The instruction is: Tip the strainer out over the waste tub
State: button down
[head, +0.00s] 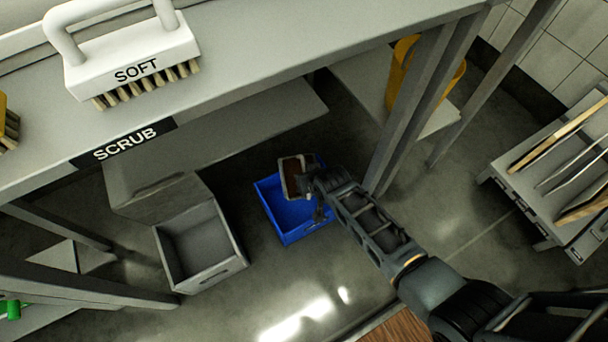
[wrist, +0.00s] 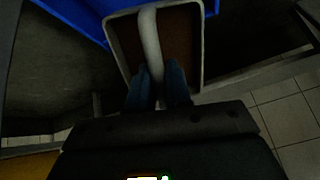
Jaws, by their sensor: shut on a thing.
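The strainer (head: 283,182) is a small pale-rimmed rectangular basket with a brown inside, over the back part of a blue tub in the head view. In the wrist view the strainer (wrist: 149,35) shows a pale bar across its middle. My gripper (head: 311,184) is shut on the strainer; its fingers (wrist: 158,88) meet at the near end of that bar. The blue tub (head: 306,232) stands on the floor, and its edge (wrist: 75,14) shows behind the strainer. A grey tub (head: 222,270) stands to its left. I read no label on either tub.
A shelf (head: 290,52) with a white brush (head: 132,60) marked SOFT crosses above. Grey posts (head: 410,110) rise just right of the strainer. A yellow bucket (head: 402,72) stands behind them. A rack of long tools (head: 550,170) is at the right. Floor in front is clear.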

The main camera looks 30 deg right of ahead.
jog(key=shift+s+f+t+b, duration=0.4)
jog(key=shift+t+b, duration=0.45)
jog(key=shift+b, duration=0.45)
jog(key=shift+s+f+t+b, duration=0.25)
jog(key=shift+f+t+b, duration=0.2)
jog(key=shift+t+b, duration=0.65)
jog(key=t+b, duration=0.1)
jog(key=b, duration=0.3)
jog(key=f+t+b, duration=0.1)
jog(key=b, duration=0.2)
jog(key=shift+s+f+t+b, duration=0.2)
jog(key=shift+s+t+b, duration=0.15)
jog(key=shift+s, duration=0.05)
jog(key=shift+a+r, duration=0.1)
jog(key=shift+s+t, duration=0.1)
jog(key=shift+t, duration=0.5)
jog(key=shift+f, duration=0.2)
